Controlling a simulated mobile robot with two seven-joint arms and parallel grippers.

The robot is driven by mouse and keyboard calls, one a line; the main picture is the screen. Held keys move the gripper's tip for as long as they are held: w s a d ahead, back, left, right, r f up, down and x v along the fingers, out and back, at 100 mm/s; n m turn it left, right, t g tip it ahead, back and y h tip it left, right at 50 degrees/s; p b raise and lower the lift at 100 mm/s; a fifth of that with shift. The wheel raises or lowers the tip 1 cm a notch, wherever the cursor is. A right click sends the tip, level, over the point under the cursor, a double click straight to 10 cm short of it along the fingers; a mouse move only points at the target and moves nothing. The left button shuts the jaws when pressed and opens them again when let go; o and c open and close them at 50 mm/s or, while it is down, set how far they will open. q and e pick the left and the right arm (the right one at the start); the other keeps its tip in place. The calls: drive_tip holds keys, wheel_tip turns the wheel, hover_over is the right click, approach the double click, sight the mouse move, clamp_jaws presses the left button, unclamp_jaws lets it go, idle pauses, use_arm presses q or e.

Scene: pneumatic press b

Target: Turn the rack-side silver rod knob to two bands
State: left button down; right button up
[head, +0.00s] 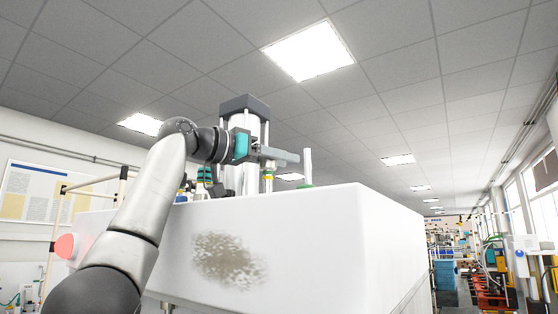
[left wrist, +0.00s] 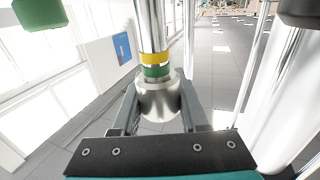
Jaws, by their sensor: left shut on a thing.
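A silver knob (left wrist: 158,98) sits on an upright silver rod (left wrist: 150,25) in the left wrist view. One yellow band (left wrist: 154,58) and one green band (left wrist: 157,71) show on the rod beside the knob. My left gripper (left wrist: 160,103) has its two grey fingers on either side of the knob and is shut on it. In the head view my left gripper (head: 283,158) is above the white press housing (head: 310,228), at the rods; a yellow piece (head: 268,177) shows just below it. The knob itself is hard to make out there. My right gripper is in neither view.
A dark-topped press column (head: 244,105) stands right behind my left gripper. Another silver rod with a green base (head: 307,171) stands to its right. In the left wrist view, bright rods run close along the right side. A dark-stained patch marks the housing front.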

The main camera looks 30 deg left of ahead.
use_arm(q)
drive_tip(key=shift+s+r+h, duration=0.2)
drive_tip(key=shift+r+h, duration=0.1)
drive_tip(key=shift+r, duration=0.05)
drive_tip(key=c, duration=0.8)
unclamp_jaws()
drive_tip(key=o, duration=0.4)
drive_tip(key=shift+w+f, duration=0.15)
drive_tip(key=shift+f, duration=0.05)
drive_tip(key=b+v, duration=0.3)
drive_tip(key=v, duration=1.2)
drive_tip(key=shift+r+b, duration=0.15)
drive_tip(key=shift+b, duration=0.2)
drive_tip(key=shift+c, duration=0.2)
